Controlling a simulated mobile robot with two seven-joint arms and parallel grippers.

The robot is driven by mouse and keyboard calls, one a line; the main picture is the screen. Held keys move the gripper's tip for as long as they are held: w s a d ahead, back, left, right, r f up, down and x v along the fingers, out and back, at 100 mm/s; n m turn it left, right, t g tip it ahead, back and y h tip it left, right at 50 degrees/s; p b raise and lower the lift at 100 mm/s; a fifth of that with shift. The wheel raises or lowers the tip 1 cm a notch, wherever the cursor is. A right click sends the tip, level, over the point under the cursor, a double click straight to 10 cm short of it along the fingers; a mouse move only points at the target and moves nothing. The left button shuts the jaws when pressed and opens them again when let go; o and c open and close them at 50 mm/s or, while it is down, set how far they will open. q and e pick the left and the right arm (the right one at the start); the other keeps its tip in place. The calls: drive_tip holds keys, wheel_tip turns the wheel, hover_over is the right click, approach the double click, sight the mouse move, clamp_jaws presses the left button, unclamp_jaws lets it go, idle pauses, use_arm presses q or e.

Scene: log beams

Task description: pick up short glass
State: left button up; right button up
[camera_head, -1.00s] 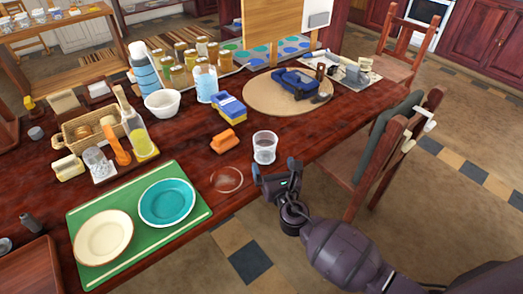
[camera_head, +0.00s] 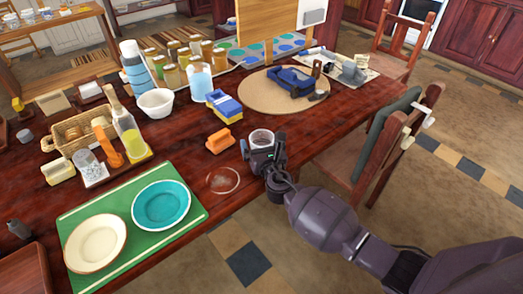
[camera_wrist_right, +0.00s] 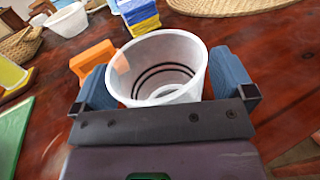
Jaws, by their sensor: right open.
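The short glass (camera_head: 262,138) is a clear, empty tumbler standing upright near the front edge of the table. In the right wrist view the glass (camera_wrist_right: 158,62) sits between the two blue fingers of my right gripper (camera_wrist_right: 168,88). The gripper is open, with one finger on each side of the glass. In the head view my right gripper (camera_head: 263,146) covers the lower part of the glass. I cannot tell whether either finger touches it. My left gripper is not in view.
An orange block (camera_head: 219,140) lies just left of the glass, and a blue and yellow sponge stack (camera_head: 224,107) is behind it. A clear round coaster (camera_head: 223,180) lies in front. A round woven mat (camera_head: 257,100) is behind. A chair (camera_head: 375,145) stands right of the table.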

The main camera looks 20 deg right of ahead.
drive_tip(key=c, duration=1)
drive_tip(key=shift+r, duration=0.1)
